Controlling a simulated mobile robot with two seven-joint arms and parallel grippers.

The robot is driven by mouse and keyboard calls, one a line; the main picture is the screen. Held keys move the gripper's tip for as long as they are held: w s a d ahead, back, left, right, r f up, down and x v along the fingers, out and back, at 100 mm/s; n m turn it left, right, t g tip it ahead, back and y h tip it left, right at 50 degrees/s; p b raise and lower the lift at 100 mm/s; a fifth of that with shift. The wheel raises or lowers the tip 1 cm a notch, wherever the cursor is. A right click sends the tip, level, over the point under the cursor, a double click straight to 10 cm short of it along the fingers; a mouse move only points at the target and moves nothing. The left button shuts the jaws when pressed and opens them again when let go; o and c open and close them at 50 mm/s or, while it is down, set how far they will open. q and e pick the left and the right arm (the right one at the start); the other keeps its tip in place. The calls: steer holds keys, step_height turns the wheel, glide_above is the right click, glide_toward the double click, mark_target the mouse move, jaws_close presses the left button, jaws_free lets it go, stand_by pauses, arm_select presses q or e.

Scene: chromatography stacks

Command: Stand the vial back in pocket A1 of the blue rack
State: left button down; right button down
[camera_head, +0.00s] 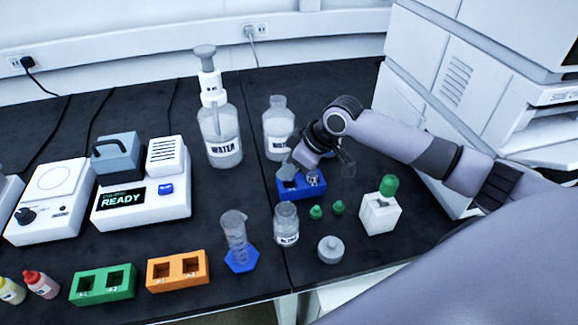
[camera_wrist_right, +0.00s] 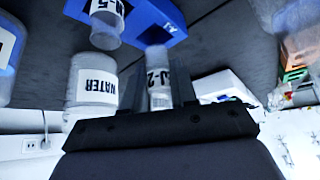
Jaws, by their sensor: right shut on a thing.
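The small blue rack (camera_head: 289,193) stands on the dark bench, and its edge marked A1 shows in the right wrist view (camera_wrist_right: 150,22). A clear vial labelled N-5 (camera_wrist_right: 105,22) is at the other end of the rack. My right gripper (camera_head: 292,165) is at the rack's left part in the head view. It is shut on a clear vial with a white label ending in 2 (camera_wrist_right: 158,80), between the fingers in the wrist view. I cannot tell whether the held vial's base touches the rack. My left gripper is not in view.
Water bottles (camera_head: 219,138) (camera_head: 278,130) stand behind the rack. A labelled jar (camera_head: 286,225), green caps (camera_head: 316,212) and a white block with a green top (camera_head: 380,214) are in front and right. Green (camera_head: 103,285) and orange (camera_head: 178,271) racks lie front left.

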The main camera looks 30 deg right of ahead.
steer(key=shift+f+b, duration=0.3)
steer(key=shift+f, duration=0.15)
steer(key=shift+r, duration=0.1)
steer(key=shift+p, duration=0.5)
steer(key=shift+p, duration=0.55)
steer(key=shift+f, duration=0.25)
